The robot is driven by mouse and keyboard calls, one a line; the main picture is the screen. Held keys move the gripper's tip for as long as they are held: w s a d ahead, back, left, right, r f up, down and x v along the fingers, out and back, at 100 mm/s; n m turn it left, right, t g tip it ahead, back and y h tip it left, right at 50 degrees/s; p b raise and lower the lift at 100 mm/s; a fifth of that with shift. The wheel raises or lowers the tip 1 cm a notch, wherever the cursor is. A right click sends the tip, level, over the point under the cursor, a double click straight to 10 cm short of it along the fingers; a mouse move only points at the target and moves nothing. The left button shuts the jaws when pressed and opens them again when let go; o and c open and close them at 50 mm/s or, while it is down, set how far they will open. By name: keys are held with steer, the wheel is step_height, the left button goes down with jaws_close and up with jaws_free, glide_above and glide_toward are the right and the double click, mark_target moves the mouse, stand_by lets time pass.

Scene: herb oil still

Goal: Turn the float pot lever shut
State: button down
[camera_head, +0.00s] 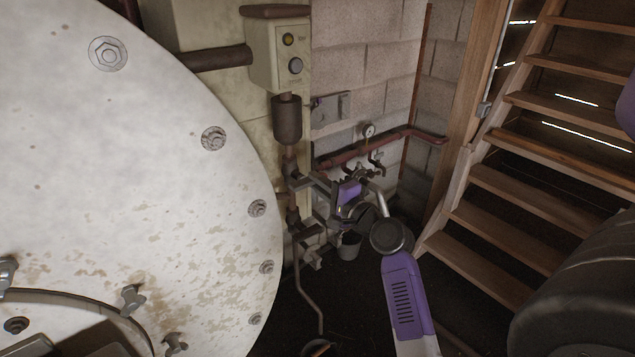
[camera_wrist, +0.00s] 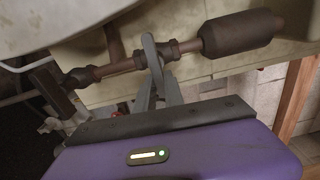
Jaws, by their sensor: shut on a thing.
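The float pot (camera_head: 286,119) is a dark brown cylinder on a vertical pipe below the grey control box in the head view. It also shows at the upper right in the wrist view (camera_wrist: 240,33). My gripper (camera_head: 302,182) reaches in from the right to a valve fitting on the pipe below the pot. In the wrist view my gripper (camera_wrist: 156,50) has its grey fingers close together at the pipe fitting.
The big pale still drum (camera_head: 150,190) fills the left side, close to the pipe. Red pipes with a gauge (camera_head: 368,130) run along the block wall. Wooden stairs (camera_head: 530,180) stand at the right.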

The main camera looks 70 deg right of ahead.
steer(key=shift+f, duration=0.15)
steer(key=c, duration=1.5)
jaws_free()
steer(key=shift+o, duration=0.2)
steer(key=b+v, duration=0.2)
steer(key=v, duration=0.6)
steer(key=shift+d, duration=0.15)
